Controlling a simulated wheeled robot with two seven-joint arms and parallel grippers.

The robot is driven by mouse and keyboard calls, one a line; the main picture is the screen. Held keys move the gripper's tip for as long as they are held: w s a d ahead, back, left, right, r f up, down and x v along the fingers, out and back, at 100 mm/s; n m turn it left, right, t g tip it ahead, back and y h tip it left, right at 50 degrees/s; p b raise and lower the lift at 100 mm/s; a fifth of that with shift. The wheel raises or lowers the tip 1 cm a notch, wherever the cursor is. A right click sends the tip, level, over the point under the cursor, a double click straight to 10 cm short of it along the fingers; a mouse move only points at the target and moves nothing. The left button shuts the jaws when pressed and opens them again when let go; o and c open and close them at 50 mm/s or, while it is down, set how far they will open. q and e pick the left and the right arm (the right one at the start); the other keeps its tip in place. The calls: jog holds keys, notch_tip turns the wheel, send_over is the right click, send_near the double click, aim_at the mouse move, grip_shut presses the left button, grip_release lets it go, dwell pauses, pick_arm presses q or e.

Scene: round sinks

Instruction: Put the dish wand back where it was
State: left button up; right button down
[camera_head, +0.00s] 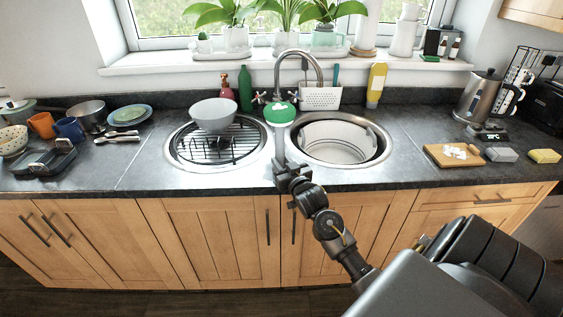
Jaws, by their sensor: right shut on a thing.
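My right gripper (279,142) reaches up from the front over the strip between the two round sinks. It is shut on the dish wand (280,113), whose rounded green part with a small white patch shows just above the fingertips. The rest of the wand is hidden by my gripper. The wand is in front of the tap. A white perforated caddy (321,98) stands behind it to the right, with a teal-handled tool (336,75) upright in it. My left gripper is not in view.
The left sink (178,153) has a black rack with a grey bowl (213,114) on it. The right sink (379,154) holds a white basin. The curved tap (300,53), a green bottle (245,89) and a yellow bottle (376,85) stand behind the sinks.

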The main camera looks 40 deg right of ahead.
jog(key=shift+f, duration=0.15)
jog(key=c, duration=1.1)
grip_release()
jog(key=shift+f, duration=0.1)
jog(key=shift+r, duration=0.2)
jog(key=b+v, duration=0.2)
jog(key=v, duration=1)
jog(key=shift+f, duration=0.25)
